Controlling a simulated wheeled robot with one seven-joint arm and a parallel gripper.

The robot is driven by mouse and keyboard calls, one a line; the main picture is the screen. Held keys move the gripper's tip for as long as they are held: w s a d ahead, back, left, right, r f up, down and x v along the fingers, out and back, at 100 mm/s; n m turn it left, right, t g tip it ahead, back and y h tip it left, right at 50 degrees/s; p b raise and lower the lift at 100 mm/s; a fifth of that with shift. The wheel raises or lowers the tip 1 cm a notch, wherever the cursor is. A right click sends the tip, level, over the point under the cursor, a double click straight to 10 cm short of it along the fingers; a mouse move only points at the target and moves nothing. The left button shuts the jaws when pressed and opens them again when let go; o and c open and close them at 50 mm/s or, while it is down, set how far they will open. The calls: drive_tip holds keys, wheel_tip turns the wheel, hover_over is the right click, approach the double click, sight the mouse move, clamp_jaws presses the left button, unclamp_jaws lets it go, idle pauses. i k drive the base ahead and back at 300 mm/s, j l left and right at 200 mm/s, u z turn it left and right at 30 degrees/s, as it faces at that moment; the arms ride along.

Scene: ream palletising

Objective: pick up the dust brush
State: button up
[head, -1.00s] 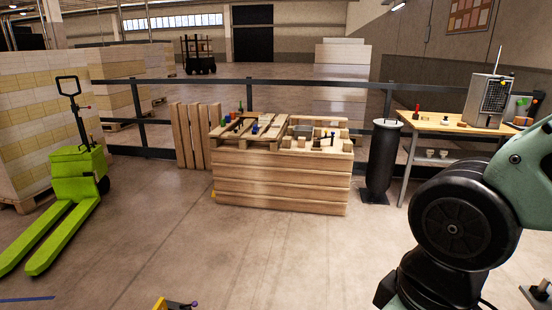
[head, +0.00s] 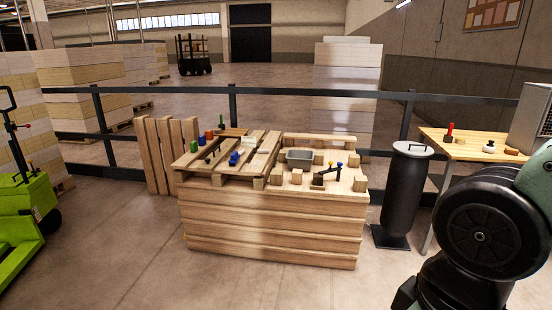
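I cannot pick out the dust brush for certain at this size. A small upright red-handled item (head: 450,131) stands on the workbench (head: 436,141) at the right, with a small white-and-dark item (head: 489,146) and a small wooden block (head: 511,151) beside it. An upright green item (head: 222,121) stands at the back of the pallet stack (head: 270,228). Any of these is too small to name surely. My gripper is out of view; only part of my arm shows at the lower right, hiding part of the area below the bench.
The pallet stack ahead carries a grey tray (head: 299,158), blue items (head: 234,158) and a dark tool (head: 328,174). A black cylinder (head: 404,196) stands between stack and bench. A dark railing (head: 305,93) runs behind. A green pallet truck (head: 30,215) is left. Front floor is clear.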

sight(235, 160)
drive_tip(key=i+j+u, duration=0.1)
drive_tip(key=i+u, duration=0.2)
drive_tip(key=i, duration=0.35)
drive_tip(key=i+l+u, duration=0.1)
drive_tip(key=i+u, duration=0.25)
drive_tip(key=i, duration=0.3)
drive_tip(key=i+l+u, duration=0.3)
drive_tip(key=i, duration=0.4)
drive_tip(key=i+j, duration=0.2)
drive_tip(key=i, duration=0.25)
drive_tip(key=i+j+u, duration=0.1)
drive_tip(key=i, duration=0.35)
drive_tip(key=i+j, duration=0.25)
drive_tip(key=i, duration=0.25)
drive_tip(key=i+j+z, duration=0.2)
drive_tip(key=i+j, duration=0.35)
drive_tip(key=j, duration=0.15)
